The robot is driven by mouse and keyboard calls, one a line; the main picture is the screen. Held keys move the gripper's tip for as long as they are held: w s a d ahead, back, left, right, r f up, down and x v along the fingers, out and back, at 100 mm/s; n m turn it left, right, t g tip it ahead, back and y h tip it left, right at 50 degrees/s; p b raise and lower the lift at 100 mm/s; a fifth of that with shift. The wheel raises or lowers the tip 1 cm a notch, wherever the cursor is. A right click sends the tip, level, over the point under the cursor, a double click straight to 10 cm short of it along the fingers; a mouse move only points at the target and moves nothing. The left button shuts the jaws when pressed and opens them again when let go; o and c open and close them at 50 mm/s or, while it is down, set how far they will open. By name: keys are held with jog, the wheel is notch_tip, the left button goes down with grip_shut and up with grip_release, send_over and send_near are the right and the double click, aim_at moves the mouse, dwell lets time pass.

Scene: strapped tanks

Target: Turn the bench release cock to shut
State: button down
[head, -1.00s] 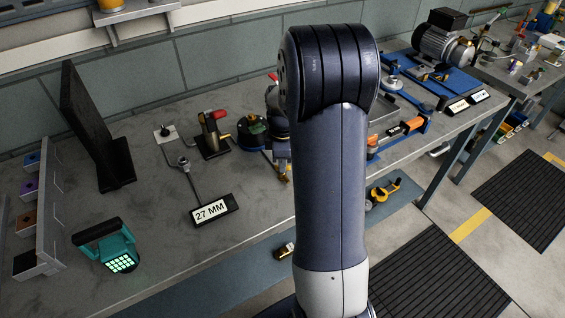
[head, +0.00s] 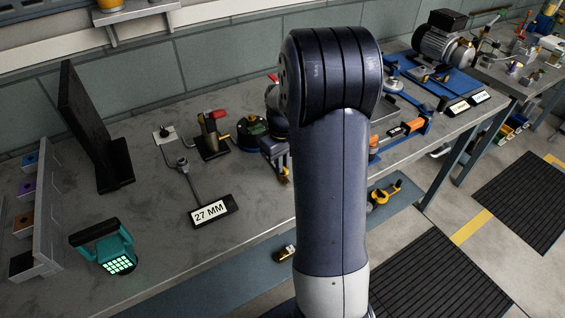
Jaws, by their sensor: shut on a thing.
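My gripper (head: 282,172) is low over the bench, left of my upright arm, which hides part of it. It is shut on a small piece near the bench top, taken to be the handle of the bench release cock. The cock itself is mostly hidden behind my gripper and arm, so its lever angle cannot be read. A round dark green and black part (head: 251,131) with a yellow piece stands just left of and behind my gripper.
A dark stand with a red-topped fitting (head: 212,136), a "27 MM" sign (head: 212,212), a teal lamp (head: 104,246) and a black panel (head: 88,125) stand to the left. Blue fixtures (head: 410,125) and a motor (head: 442,40) stand right.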

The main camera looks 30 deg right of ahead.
jog(key=shift+m, duration=0.6)
jog(key=c, duration=1.5)
grip_release()
jog(key=shift+r, duration=0.1)
notch_tip(320, 180, up, 11)
jog(key=shift+f+b, duration=0.2)
jog(key=shift+b, duration=0.1)
